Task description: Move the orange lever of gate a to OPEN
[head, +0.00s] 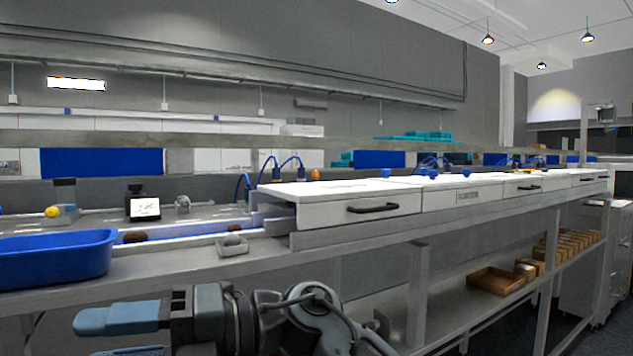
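No lever marked as gate a can be made out, and no OPEN mark is readable. A small orange knob-like thing (315,174) stands on the back of the long white-topped housing (360,188), too small to tell whether it is a lever. Another small orange bit (537,172) shows farther along to the right. My gripper (95,338) is at the lower left, below and in front of the bench edge, pointing left. Its two blue-grey fingers are apart with nothing seen between them; the lower finger is partly cut off by the frame.
A blue tray (60,238) sits at the bench's left end. Brown dates (135,236) lie on the channel beside it. A small grey dish (232,246), a black device with a white screen (144,207) and a yellow knob (52,211) are near.

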